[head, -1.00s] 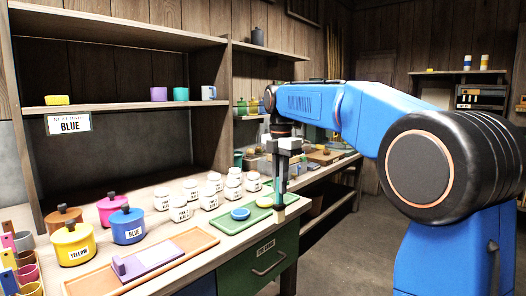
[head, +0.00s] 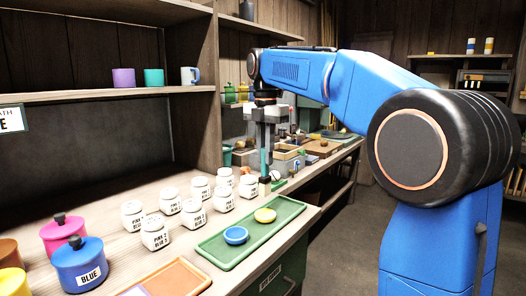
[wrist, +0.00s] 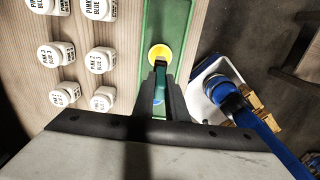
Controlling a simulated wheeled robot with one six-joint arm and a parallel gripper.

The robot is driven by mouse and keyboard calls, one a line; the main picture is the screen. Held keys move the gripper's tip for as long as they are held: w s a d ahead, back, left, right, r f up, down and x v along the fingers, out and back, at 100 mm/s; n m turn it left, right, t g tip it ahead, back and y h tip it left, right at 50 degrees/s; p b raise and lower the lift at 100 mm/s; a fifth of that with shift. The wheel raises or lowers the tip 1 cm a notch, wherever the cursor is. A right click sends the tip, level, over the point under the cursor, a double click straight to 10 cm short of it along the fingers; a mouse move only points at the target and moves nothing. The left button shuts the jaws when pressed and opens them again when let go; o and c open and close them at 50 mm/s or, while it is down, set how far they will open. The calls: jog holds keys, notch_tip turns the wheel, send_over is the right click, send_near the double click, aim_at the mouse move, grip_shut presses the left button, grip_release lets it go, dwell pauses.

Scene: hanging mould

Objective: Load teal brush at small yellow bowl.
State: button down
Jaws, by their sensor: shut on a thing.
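My gripper (head: 265,148) is shut on the teal brush (head: 264,162) and holds it upright, bristles down. The brush's lower end appears just behind the small yellow bowl (head: 265,215) in the head view. In the wrist view, the teal brush (wrist: 161,70) sits between my fingers (wrist: 160,80), its far end overlapping the yellow bowl (wrist: 160,52). I cannot tell the height of the bristles over the bowl or whether they touch it. A small blue bowl (head: 235,235) stands beside the yellow one on a green tray (head: 232,252).
Several white labelled jars (head: 194,215) stand left of the tray. A blue pot (head: 80,268) and pink pot (head: 62,232) are at the front left. An orange tray (head: 183,278) lies nearer. A shelf (head: 120,92) with cups hangs over the bench. Floor is open at the right.

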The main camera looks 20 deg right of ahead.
aim_at(265, 174)
jog(key=shift+f, duration=3.3)
jog(key=shift+r, duration=3.55)
